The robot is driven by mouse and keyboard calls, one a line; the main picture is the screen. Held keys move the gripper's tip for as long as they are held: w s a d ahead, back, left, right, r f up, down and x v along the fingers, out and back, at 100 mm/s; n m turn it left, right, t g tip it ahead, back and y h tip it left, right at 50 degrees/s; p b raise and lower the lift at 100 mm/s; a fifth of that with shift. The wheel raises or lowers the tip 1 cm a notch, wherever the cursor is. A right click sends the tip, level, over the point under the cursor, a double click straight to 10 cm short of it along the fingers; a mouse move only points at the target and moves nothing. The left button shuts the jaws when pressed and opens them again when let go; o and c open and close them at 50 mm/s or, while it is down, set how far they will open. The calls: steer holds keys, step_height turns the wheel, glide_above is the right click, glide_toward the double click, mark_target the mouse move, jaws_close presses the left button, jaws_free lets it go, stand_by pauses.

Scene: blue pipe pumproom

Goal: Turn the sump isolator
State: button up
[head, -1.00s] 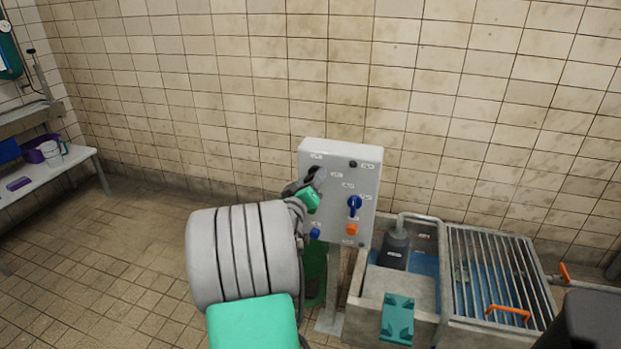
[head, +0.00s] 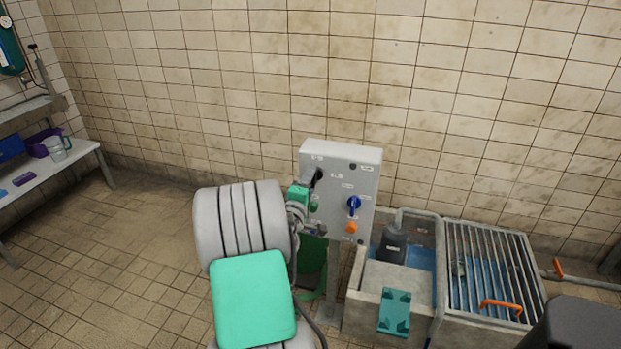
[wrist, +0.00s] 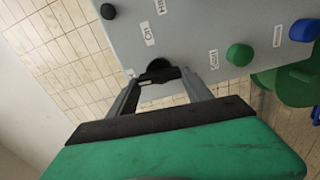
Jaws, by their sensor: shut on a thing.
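A grey control panel (head: 341,195) stands upright on a post against the tiled wall. A dark rotary handle (head: 317,176) sits at its upper left; it also shows in the wrist view (wrist: 160,68). My gripper (wrist: 158,76) is shut on this handle, with a finger on each side. In the head view my gripper (head: 307,187) reaches the panel from the left, and its fingers partly cover the handle. A blue rotary handle (head: 354,204) sits right of it. Labels are small, so I cannot tell which handle is marked as the sump isolator.
Other panel controls are a green button (wrist: 239,55), a blue knob (wrist: 304,30), an orange knob (head: 351,227) and a black knob (wrist: 108,11). A sump basin (head: 379,323) with a pump and a metal grating (head: 490,268) stand right. A bench (head: 50,170) is far left.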

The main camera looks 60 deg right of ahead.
steer(key=shift+n, duration=0.5)
steer(key=o, duration=1.4)
steer(key=shift+c, duration=0.2)
steer(key=s+a, duration=0.1)
steer(key=a, duration=0.6)
steer(key=shift+a, duration=0.35)
steer(key=shift+s, duration=0.1)
